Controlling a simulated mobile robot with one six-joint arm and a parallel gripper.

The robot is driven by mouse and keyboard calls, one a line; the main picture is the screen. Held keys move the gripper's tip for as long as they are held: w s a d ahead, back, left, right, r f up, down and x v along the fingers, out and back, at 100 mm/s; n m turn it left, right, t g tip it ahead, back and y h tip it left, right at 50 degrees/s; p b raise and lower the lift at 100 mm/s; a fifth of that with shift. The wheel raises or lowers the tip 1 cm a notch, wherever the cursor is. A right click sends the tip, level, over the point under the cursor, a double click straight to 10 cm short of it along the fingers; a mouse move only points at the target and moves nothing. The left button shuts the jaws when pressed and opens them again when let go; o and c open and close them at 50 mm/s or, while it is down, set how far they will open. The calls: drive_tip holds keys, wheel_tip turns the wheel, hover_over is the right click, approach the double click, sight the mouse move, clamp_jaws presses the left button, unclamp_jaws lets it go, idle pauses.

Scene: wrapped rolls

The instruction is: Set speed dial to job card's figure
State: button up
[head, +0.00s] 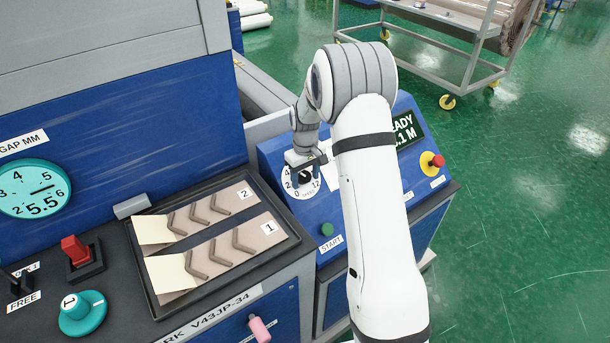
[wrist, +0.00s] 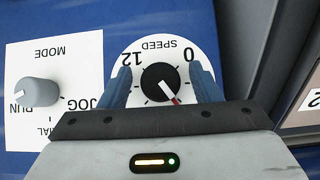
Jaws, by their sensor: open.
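The speed dial (wrist: 161,84) is a black knob with a red-and-white pointer on a round white plate. In the wrist view the plate appears upside down, with 12 at upper left and 0 at upper right. The pointer slants to lower right; the figure at its tip is hidden by my gripper body. My gripper (wrist: 160,76) is open, its two blue fingers either side of the knob with gaps to it. In the head view my gripper (head: 305,172) is over the plate (head: 290,190), partly covering it. I cannot identify a job card in either view.
A grey MODE knob (wrist: 37,92) sits beside the dial, near RUN. A green START button (head: 327,229) and red stop button (head: 437,161) are on the same blue console. A tray (head: 152,290) with two sample cards, a teal knob (head: 83,313) and a gauge (head: 35,189) are left.

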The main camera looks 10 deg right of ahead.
drive_tip(key=shift+c, duration=0.4)
drive_tip(key=c, duration=0.9)
drive_tip(key=shift+m, duration=0.3)
drive_tip(key=m+y, duration=0.1)
drive_tip(key=m+y+b, duration=0.1)
drive_tip(key=shift+d+f+m+g+b, duration=0.1)
drive_tip(key=shift+f+m+g+b, duration=0.05)
drive_tip(key=shift+m+g+b, duration=0.15)
drive_tip(key=shift+m+y+b, duration=0.55)
drive_tip(key=shift+m+y, duration=0.35)
drive_tip(key=shift+y, duration=0.1)
drive_tip(key=o, duration=1)
